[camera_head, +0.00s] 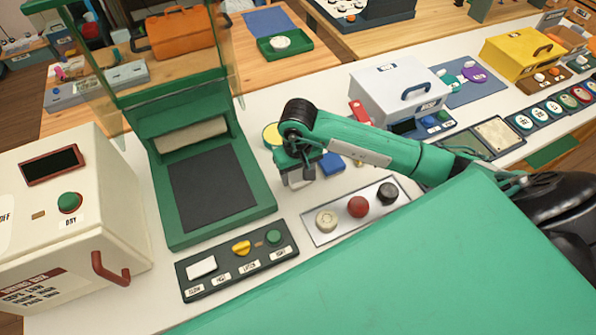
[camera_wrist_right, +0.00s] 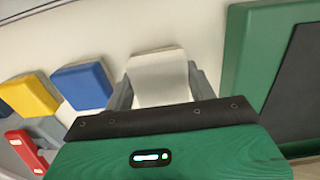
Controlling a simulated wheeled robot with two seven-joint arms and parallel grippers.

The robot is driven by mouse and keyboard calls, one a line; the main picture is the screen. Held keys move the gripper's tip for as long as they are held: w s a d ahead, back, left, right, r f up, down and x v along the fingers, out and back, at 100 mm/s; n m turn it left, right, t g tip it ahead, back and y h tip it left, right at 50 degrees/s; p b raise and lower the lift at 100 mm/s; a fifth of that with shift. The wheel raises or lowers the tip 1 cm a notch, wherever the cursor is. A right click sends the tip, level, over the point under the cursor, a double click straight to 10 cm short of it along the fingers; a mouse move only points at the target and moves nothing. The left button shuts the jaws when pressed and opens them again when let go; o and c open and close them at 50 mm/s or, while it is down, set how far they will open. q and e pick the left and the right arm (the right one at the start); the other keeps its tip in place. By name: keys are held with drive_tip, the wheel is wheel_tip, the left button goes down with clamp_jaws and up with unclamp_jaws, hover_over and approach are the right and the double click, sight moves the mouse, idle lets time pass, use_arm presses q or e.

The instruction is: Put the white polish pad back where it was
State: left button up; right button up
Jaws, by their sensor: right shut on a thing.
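The white polish pad (camera_wrist_right: 160,76) is a pale block between the two grey fingers of my right gripper (camera_wrist_right: 162,88). In the head view the right gripper (camera_head: 299,178) is over the white counter, between the green press and the three-knob panel, and largely hides the pad. I cannot tell whether the pad touches the counter. A blue pad (camera_wrist_right: 82,86) and a yellow pad (camera_wrist_right: 28,96) lie in a row to the left in the wrist view. The blue pad also shows in the head view (camera_head: 332,164), just right of the gripper. My left gripper is not in view.
The green press (camera_head: 265,212) with its dark bed stands left of the gripper. A silver panel (camera_head: 312,238) with cream, red and black knobs lies in front. A dark control strip (camera_head: 237,265) is nearer left. A white box (camera_head: 385,85) stands behind my right forearm.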

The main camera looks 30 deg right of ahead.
drive_tip(key=shift+f, duration=0.3)
drive_tip(key=shift+f, duration=0.1)
drive_tip(key=shift+f, duration=0.1)
drive_tip(key=o, duration=1)
drive_tip(key=shift+c, duration=0.2)
